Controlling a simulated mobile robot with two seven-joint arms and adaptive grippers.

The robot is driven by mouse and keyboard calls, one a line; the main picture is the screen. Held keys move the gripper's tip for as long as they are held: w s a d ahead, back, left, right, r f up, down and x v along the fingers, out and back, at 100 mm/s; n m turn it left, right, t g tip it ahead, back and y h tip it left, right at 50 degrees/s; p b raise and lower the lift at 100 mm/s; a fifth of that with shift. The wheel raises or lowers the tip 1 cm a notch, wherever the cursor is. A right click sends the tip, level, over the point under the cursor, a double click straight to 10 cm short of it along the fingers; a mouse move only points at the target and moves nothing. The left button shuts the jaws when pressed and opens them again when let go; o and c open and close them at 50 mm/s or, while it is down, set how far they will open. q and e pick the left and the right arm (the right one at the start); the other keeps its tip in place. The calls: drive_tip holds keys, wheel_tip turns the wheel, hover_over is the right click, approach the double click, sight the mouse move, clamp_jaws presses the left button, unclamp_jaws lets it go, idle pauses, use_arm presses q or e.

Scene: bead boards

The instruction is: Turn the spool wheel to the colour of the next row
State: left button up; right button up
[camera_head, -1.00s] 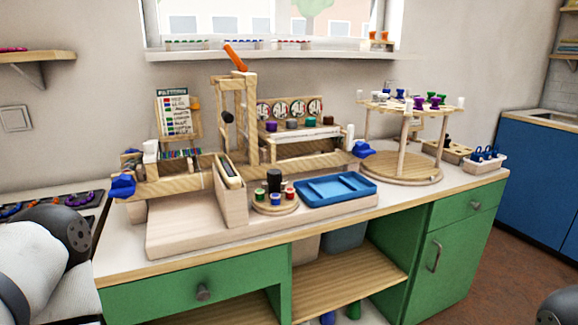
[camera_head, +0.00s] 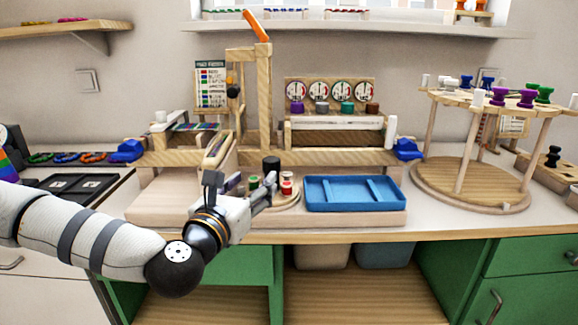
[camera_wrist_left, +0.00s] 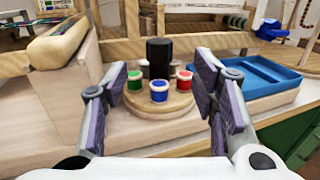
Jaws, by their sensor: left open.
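The spool wheel is a small round wooden disc (camera_wrist_left: 160,108) on the bench, with a black upright knob (camera_wrist_left: 159,57) at its middle. Around the knob stand a green spool (camera_wrist_left: 135,85), a blue spool (camera_wrist_left: 159,91) and a red spool (camera_wrist_left: 184,81); the blue one faces my wrist camera. In the head view the knob (camera_head: 271,165) and red spool (camera_head: 287,187) show, while my left arm covers part of the disc. My left gripper (camera_head: 262,190) is open and empty in front of the wheel, its fingers apart on either side of it in the wrist view. A pattern card (camera_head: 211,86) with coloured rows stands behind.
A blue tray (camera_head: 354,207) lies just right of the wheel. A wooden loom-like frame (camera_head: 264,95) rises behind it. A round two-level stand with spools (camera_head: 470,200) is at the right. A wooden block (camera_wrist_left: 65,40) is close on the left in the wrist view.

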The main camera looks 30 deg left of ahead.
sight(268, 166)
use_arm(q)
drive_tip(key=x, duration=1.1)
drive_tip(key=shift+w, duration=0.1)
drive_tip(key=c, duration=1.2)
